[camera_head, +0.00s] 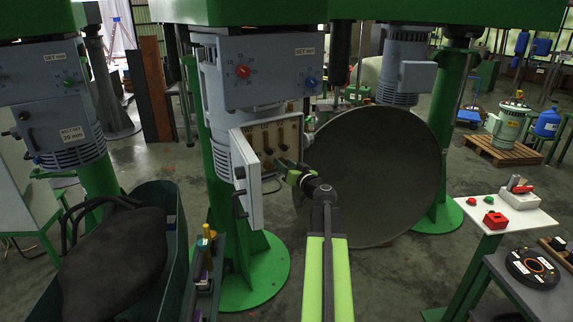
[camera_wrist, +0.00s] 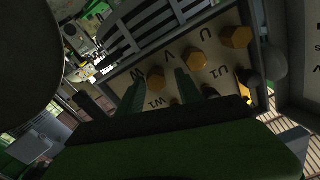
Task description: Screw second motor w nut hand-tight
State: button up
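The second motor (camera_head: 221,138) is grey and hangs under the green frame in the middle of the head view. Its terminal box (camera_head: 262,150) stands open with its lid swung out to the left. In the wrist view, the terminal plate (camera_wrist: 209,48) has letters such as W, V, U, W1 and U1. Orange hex nuts sit in a row on it, one near U (camera_wrist: 237,37), one near V (camera_wrist: 200,60) and one near W (camera_wrist: 170,80). My gripper (camera_head: 293,172) is at the box's lower right. Its dark fingers (camera_wrist: 162,80) straddle the W nut; whether they press on it is unclear.
A large dark round dish (camera_head: 375,170) stands right behind my arm. A white-topped table (camera_head: 508,212) with a red block (camera_head: 495,220) is at the right. A green tub with a dark bag (camera_head: 115,265) is at the left. Floor between is partly clear.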

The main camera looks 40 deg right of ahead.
jog(key=shift+d, duration=0.2)
grip_shut()
jog(key=shift+d, duration=0.1)
jog(key=shift+m, duration=0.3)
jog(key=m, duration=0.4)
jog(key=shift+f+m, duration=0.1)
jog(key=shift+m, duration=0.2)
jog(key=m, duration=0.9)
jog(key=shift+s+f+m, duration=0.1)
jog(key=shift+m, duration=0.3)
jog(key=m, duration=0.4)
jog(key=shift+f, duration=0.1)
jog(key=shift+m, duration=0.3)
